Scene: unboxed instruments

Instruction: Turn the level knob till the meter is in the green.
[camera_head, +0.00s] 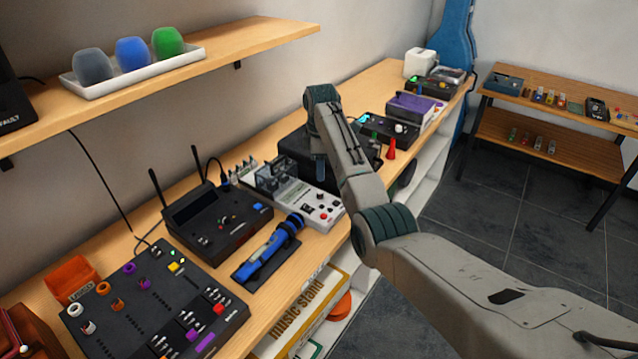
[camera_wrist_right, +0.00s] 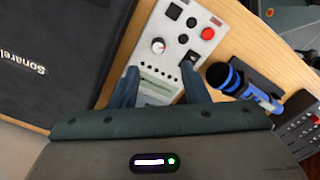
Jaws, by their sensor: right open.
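A pale control box (camera_head: 320,213) stands on the bench and also shows in the right wrist view (camera_wrist_right: 180,62). Its white round knob (camera_wrist_right: 158,45) has a red mark. A red button (camera_wrist_right: 208,33) and several black controls sit beside the knob. A pale panel with fine lines (camera_wrist_right: 160,85) lies between my fingers in the wrist view; I cannot read a meter there. My right gripper (camera_head: 319,168) is over the bench, partly hidden by its arm. It is open, its fingers spread either side of that panel, apart from the knob. My left gripper is out of view.
A blue microphone (camera_head: 268,252) lies left of the box, by a black receiver with antennas (camera_head: 215,215). A dark Sonarel case (camera_wrist_right: 55,60) stands close on the other side. A black mixer (camera_head: 150,300) is at front left. A shelf (camera_head: 240,38) overhangs the bench.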

